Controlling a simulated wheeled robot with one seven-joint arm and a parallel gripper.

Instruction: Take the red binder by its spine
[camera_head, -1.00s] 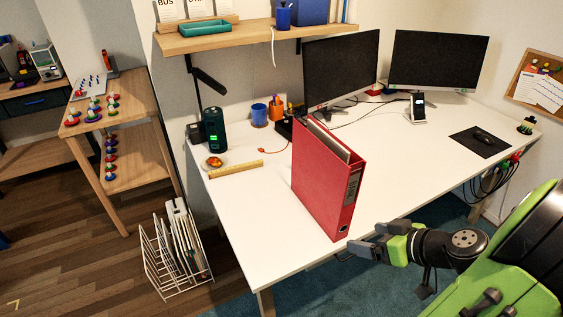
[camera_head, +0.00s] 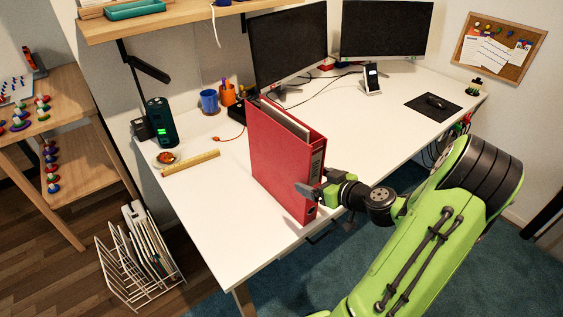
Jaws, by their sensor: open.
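The red binder (camera_head: 277,158) stands upright near the front edge of the white desk. Its spine, with a dark label, faces the front right, toward my arm. My gripper (camera_head: 308,190) is open at the lower part of the spine, with its fingers overlapping the binder in the picture. I cannot tell whether the fingers touch the binder or lie on both sides of the spine. The far side of the binder is hidden.
The white desk (camera_head: 218,228) is clear around the binder. Two monitors (camera_head: 388,29) stand at the back. A wire rack (camera_head: 137,257) is on the floor at left.

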